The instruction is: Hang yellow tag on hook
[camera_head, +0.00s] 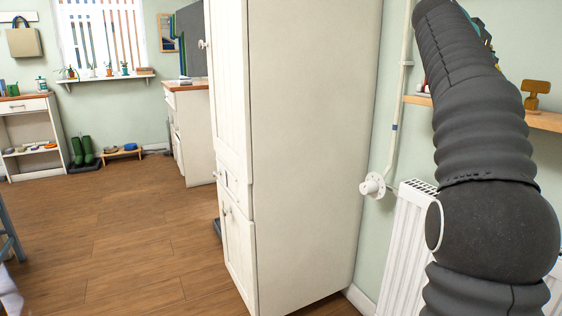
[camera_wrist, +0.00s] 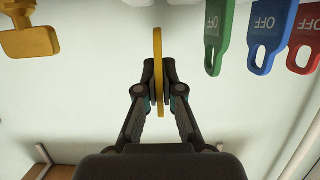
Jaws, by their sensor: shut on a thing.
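In the wrist view my gripper (camera_wrist: 158,88) is shut on the yellow tag (camera_wrist: 158,45), which shows edge-on as a thin upright strip between the fingertips. The tag sticks out past the fingers toward the top of the picture. To its right are a green tag (camera_wrist: 219,35), a blue tag (camera_wrist: 271,38) and a red tag (camera_wrist: 304,45), each with a slot; the lettering OFF looks upside down. I cannot make out a free hook for the yellow tag. In the head view my arm crosses the right side, and the gripper and yellow tag cannot be made out.
An ochre block-like object (camera_wrist: 30,42) is at the wrist view's upper left. In the head view a wooden shelf (camera_head: 545,121) bears a brown object (camera_head: 535,95). A white radiator (camera_head: 402,250) and tall white cabinet (camera_head: 300,150) stand nearby.

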